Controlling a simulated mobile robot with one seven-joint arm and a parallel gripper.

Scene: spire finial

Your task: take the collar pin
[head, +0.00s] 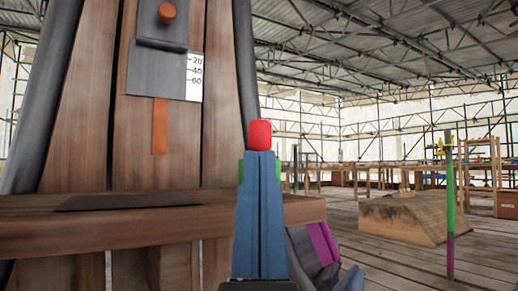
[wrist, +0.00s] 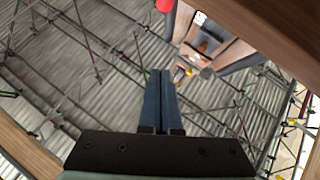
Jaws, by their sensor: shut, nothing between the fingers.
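My gripper (head: 260,156) points upward in the head view, its two blue fingers together and empty. In the wrist view its fingertips (wrist: 161,73) also meet. A rounded red piece (head: 260,135) shows just above the fingertips in the head view. A red piece (wrist: 165,5) is also at the wrist view's top edge, apart from the fingertips. An orange-brown round knob (head: 167,12) sits on a grey plate on the wooden spire (head: 75,120), up and left of my gripper. I cannot tell which piece is the collar pin. Green edges show behind the fingers.
A wooden ledge (head: 130,235) crosses the spire left of my gripper. A scale (head: 195,77) and an orange strip (head: 160,126) are on its face. A green and purple post (head: 450,205) and a wooden block (head: 405,218) stand right, on plank floor.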

